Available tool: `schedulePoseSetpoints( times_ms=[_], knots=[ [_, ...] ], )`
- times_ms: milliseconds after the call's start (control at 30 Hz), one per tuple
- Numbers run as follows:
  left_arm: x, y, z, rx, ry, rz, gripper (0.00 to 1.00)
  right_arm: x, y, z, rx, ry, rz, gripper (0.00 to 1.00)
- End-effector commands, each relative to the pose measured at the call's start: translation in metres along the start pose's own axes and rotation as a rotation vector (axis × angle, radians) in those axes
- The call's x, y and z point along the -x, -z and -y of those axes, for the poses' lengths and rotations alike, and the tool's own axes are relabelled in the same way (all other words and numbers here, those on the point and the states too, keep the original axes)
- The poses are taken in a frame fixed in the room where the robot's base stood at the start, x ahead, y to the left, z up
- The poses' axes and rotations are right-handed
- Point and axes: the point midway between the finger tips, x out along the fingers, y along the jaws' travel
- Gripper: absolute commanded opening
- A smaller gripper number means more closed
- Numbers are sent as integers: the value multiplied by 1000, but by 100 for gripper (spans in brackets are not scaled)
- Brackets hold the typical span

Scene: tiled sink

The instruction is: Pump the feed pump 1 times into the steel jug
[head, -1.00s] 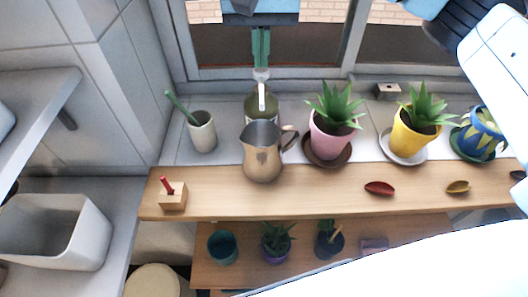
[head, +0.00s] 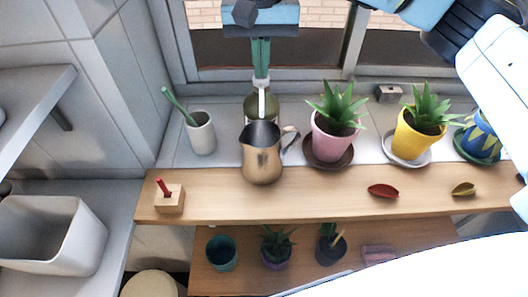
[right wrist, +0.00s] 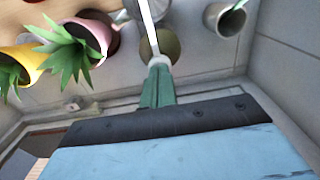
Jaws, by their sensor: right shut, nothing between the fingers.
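The feed pump is an olive-green bottle (head: 273,107) with a white pump head (head: 261,83), standing on the tiled ledge behind the jug. Its white spout points forward over the jug. The steel jug (head: 262,164) stands upright on the wooden shelf, handle to the right; its inside looks dark. My right gripper (head: 261,75) comes down from above with its green fingers shut and empty, tips on or just touching the pump head. The right wrist view shows the fingers (right wrist: 157,85) against the white head and spout (right wrist: 149,28). My left gripper is not in view.
A grey cup (head: 202,136) with a green stick stands left of the pump. A pink pot (head: 328,143) and a yellow pot (head: 408,142) stand to the right. A wooden block (head: 169,202) with a red peg and a red dish (head: 383,191) sit on the shelf (head: 300,200).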

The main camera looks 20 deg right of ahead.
Motion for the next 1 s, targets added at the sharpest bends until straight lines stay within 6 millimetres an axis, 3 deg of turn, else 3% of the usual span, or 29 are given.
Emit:
schedulePoseSetpoints(
  times_ms=[533, 1000],
  knots=[
    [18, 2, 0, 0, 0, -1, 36, 31, 0, 0, 1, -1, 2, 0],
    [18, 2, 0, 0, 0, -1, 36, 33, 0, 0, 1, -1, 1, 0]
  ],
)
